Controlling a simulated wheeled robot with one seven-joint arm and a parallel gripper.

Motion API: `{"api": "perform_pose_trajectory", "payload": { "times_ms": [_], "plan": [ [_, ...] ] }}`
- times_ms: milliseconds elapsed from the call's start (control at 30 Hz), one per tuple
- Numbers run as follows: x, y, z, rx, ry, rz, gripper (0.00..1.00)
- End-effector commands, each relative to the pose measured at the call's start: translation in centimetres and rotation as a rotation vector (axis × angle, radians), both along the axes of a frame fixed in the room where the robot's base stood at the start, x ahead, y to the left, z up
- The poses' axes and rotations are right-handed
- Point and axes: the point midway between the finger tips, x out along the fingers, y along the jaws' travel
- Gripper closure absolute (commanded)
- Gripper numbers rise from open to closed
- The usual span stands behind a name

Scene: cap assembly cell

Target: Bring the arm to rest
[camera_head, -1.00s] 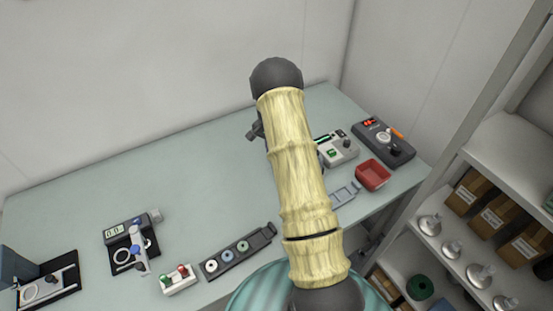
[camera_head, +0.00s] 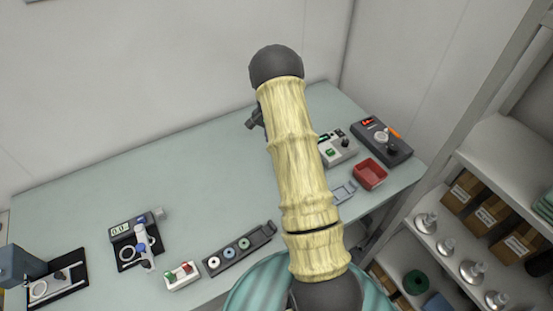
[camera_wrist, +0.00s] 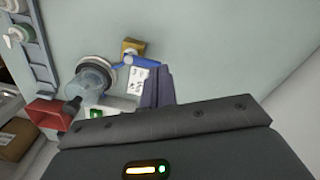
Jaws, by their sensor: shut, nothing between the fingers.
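My arm rises through the middle of the head view, with pale wood-patterned links and dark joints, over the workbench (camera_head: 90,200). Its far end hides my gripper there, apart from a small dark part at its left side. In the wrist view, the dark fingers of my gripper (camera_wrist: 158,72) stick out past the grey housing. They are together, with nothing held between them. The bench surface and several devices lie beyond them.
A red bin (camera_head: 370,173), a grey tester (camera_head: 337,149) and a dark device (camera_head: 382,142) stand at the bench's right. A dark rail with rings (camera_head: 241,250), a button box (camera_head: 182,276) and a gauge (camera_head: 130,229) are front left. A shelf (camera_head: 497,150) stands at right.

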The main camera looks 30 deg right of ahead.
Motion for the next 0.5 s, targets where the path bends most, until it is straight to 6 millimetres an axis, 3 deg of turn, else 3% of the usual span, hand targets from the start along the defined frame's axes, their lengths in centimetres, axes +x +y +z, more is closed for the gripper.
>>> {"api": "perform_pose_trajectory", "payload": {
  "times_ms": [367,500],
  "plan": [
    [0.0,0.0,0.0,0.0,0.0,0.001,1.0],
    [-0.4,0.7,0.9,-0.001,-0.006,0.028,1.0]
  ]
}}
